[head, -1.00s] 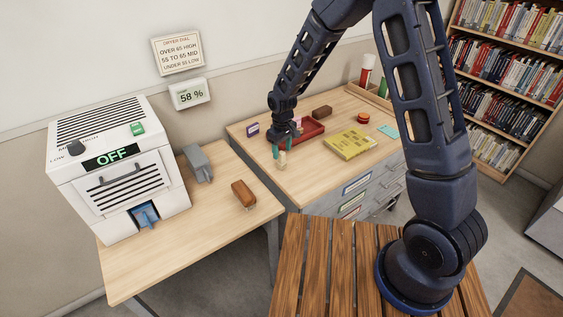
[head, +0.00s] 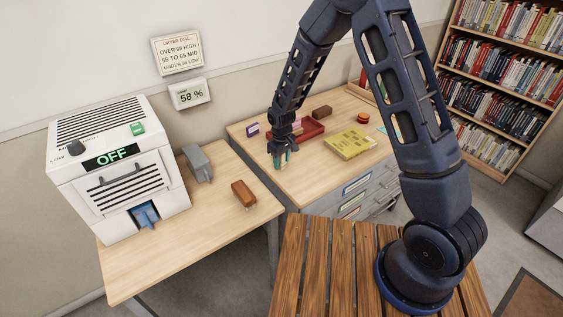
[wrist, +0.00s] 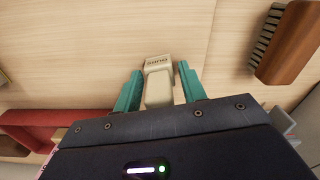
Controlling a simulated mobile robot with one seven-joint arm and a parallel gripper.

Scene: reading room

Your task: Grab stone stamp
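The stone stamp (wrist: 158,88) is a small pale beige block with a wider end bearing dark lettering. In the wrist view it lies between the two teal fingers of my gripper (wrist: 160,92). The fingers are spread on either side of it, with narrow gaps that look free of contact. In the head view my gripper (head: 280,160) is low over the near left part of the drawer cabinet top (head: 300,188), and its fingers mostly hide the stamp.
A red tray (head: 312,130) is just behind my gripper. A yellow-green book (head: 349,143) lies to the right. On the lower left desk are a brown brush (head: 243,193), a grey device (head: 198,162) and a white dryer (head: 110,160) reading OFF.

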